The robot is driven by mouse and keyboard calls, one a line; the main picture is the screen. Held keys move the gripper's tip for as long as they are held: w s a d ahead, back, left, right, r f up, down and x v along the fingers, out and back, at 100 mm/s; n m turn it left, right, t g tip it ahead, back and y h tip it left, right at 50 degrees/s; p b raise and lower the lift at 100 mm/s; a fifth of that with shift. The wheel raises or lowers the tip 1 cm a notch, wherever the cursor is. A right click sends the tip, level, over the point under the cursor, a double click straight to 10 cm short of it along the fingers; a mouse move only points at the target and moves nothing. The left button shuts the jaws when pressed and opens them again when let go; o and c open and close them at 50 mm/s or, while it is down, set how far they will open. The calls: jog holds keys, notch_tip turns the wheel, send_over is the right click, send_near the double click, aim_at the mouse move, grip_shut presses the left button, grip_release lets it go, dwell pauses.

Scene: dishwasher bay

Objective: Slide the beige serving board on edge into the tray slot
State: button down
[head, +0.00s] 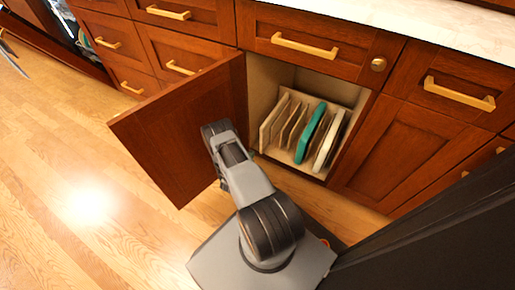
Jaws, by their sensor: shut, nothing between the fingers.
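A beige serving board (327,141) stands on edge in the right part of a wooden tray rack inside the open lower cabinet. It leans slightly, and its rounded front end faces out. A teal board (310,133) stands on edge just to its left. The rack (272,121) has several thin upright dividers. I cannot tell exactly how deep the beige board sits. My arm reaches up beside the open door, to the left of the rack. I cannot make out my gripper's fingers; they are hidden or out of sight. The beige board is clear of the visible arm.
The cabinet door (185,130) swings out to the left, close to my arm. Closed drawers and doors (417,152) flank the opening. A dark panel (440,245) fills the lower right. Wood floor (70,150) is free at the left. A dishwasher stands open at the far upper left.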

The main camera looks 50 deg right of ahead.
jog(key=b+x, duration=0.2)
jog(key=x, duration=0.4)
jog(key=shift+d, duration=0.2)
